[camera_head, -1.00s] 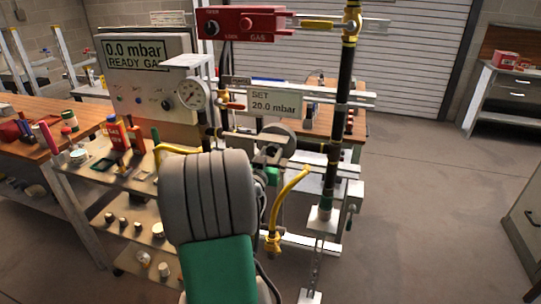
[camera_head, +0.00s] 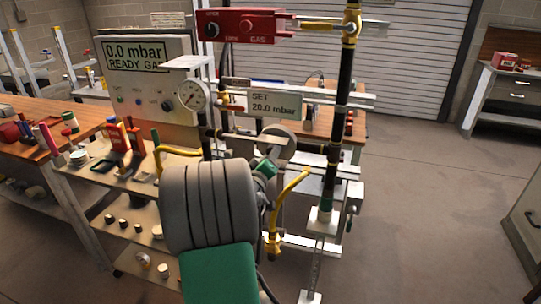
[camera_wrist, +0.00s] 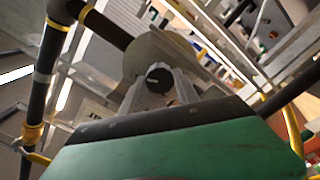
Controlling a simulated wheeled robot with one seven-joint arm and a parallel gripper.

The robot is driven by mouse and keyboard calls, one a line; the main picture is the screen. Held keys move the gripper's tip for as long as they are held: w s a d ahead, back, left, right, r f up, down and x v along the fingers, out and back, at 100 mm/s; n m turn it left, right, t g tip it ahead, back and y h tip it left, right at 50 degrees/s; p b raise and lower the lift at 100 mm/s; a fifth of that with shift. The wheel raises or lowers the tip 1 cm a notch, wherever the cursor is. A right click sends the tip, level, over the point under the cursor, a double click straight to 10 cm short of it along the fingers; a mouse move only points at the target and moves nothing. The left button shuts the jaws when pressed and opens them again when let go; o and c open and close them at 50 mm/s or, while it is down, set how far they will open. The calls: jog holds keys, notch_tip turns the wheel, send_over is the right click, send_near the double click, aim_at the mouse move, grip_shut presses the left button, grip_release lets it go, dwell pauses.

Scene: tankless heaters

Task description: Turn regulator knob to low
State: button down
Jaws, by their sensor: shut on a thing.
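The regulator (camera_wrist: 185,52) is a round grey disc-shaped body in the pipework, seen in the wrist view. The regulator knob (camera_wrist: 158,76), a small black cap with a pale mark, shows on its face. My gripper (camera_wrist: 162,88) has its two pale fingers around the knob and is shut on it. In the head view the regulator (camera_head: 284,138) stands just beyond my gripper (camera_head: 266,160), which appears tilted with its green part to the right. My arm hides the knob there. No low mark can be made out.
A pressure gauge (camera_head: 193,96) is left of the regulator. A sign (camera_head: 274,104) reads "SET 20.0 mbar", and a display (camera_head: 138,55) reads "0.0 mbar READY GAS". A yellow pipe (camera_head: 287,203) and a black vertical pipe (camera_head: 342,115) stand close on the right.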

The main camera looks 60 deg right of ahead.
jog(key=n+p, duration=0.3)
jog(key=n, duration=0.3)
jog(key=shift+r, duration=0.15)
jog(key=n+p, duration=0.2)
jog(key=n, duration=0.3)
jog(key=shift+p, duration=0.35)
jog(key=shift+n+p, duration=0.35)
jog(key=shift+n, duration=0.25)
jog(key=shift+f, duration=0.2)
jog(key=c, duration=0.9)
grip_release()
